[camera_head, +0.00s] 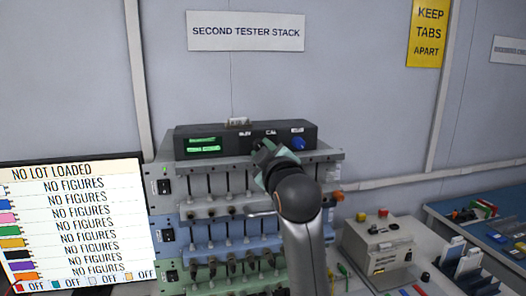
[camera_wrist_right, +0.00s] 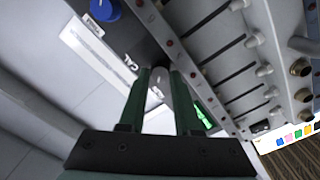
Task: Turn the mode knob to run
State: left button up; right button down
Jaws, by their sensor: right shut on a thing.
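The black tester box (camera_head: 220,132) sits on top of the rack and has a green lit display at its left. Small labels run along its front; one reads CAL, and the one left of it is too small to read surely. My right gripper (camera_head: 262,148) is at the box front below these labels. In the right wrist view its green fingers (camera_wrist_right: 160,85) are closed around a pale grey knob (camera_wrist_right: 159,88), near the CAL label. The gripper mostly hides this knob in the head view, so its pointing direction cannot be told. My left gripper is not in view.
A blue knob (camera_head: 298,144) is on the box front to the right. Below is a rack (camera_head: 192,211) with several rows of cell slots. A screen (camera_head: 75,225) stands at the left. A pale machine (camera_head: 380,245) with buttons stands at the right.

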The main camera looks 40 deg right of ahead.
jog(key=shift+n, duration=0.3)
dwell(0.4)
jog(key=c, duration=0.6)
grip_release()
jog(key=shift+c, duration=0.2)
jog(key=shift+o, duration=0.2)
jog(key=shift+f, duration=0.1)
jog(key=shift+f, duration=0.1)
